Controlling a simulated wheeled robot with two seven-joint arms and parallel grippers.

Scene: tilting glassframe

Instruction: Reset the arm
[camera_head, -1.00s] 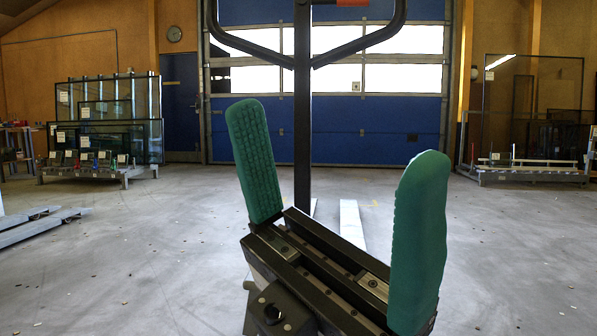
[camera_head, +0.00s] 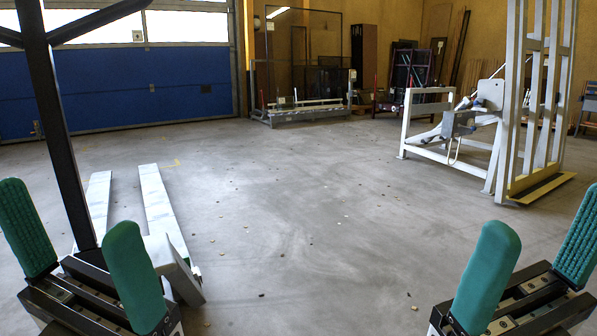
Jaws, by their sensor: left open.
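My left gripper (camera_head: 67,207) is at the lower left of the head view. Its two green ribbed fingers stand well apart with nothing between them but a view of the black post behind. My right gripper (camera_head: 548,210) is at the lower right. Its two green fingers are also apart, with nothing held; its far finger is cut by the right edge. Both grippers point up and touch nothing that I can see.
A black post (camera_head: 55,110) with handle bars and two pale forks (camera_head: 160,205) on the floor stand close behind the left gripper. A white tilting frame (camera_head: 535,110) with a yellow foot stands at the right. A glass rack (camera_head: 300,110) is farther back.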

